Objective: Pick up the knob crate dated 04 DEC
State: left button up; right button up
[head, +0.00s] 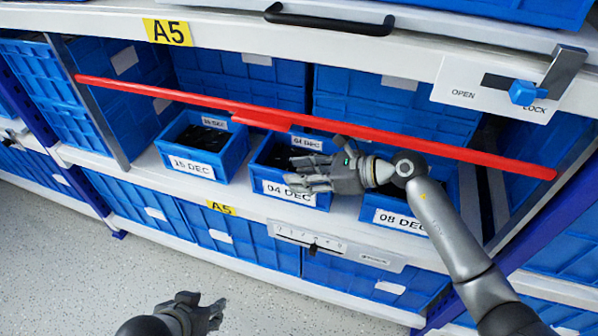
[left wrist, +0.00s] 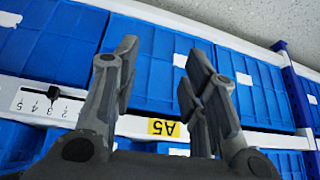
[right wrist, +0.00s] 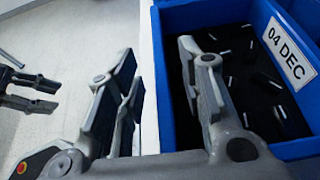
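The knob crate dated 04 DEC (head: 288,194) is a small blue open-top crate in the middle of three on the shelf. My right gripper (head: 297,172) is open at the crate's front. In the right wrist view its fingers (right wrist: 158,65) straddle the front wall, one inside and one outside, with gaps visible. It hides part of the crate in the head view. My left gripper (head: 207,304) is open and empty, low in front of the shelves; its fingers (left wrist: 160,70) show in its wrist view.
A red bar (head: 400,137) slants across the shelf opening above the crates. The 15 DEC crate (head: 203,150) stands left, the 08 DEC crate (head: 385,213) right, partly behind my right arm. A blue-handled lever (head: 522,92) sits on an OPEN/LOCK plate. The floor (head: 80,265) is clear.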

jog(key=shift+x, duration=1.05)
jog(key=shift+d, duration=0.1)
grip_shut()
jog(key=shift+r, duration=0.1)
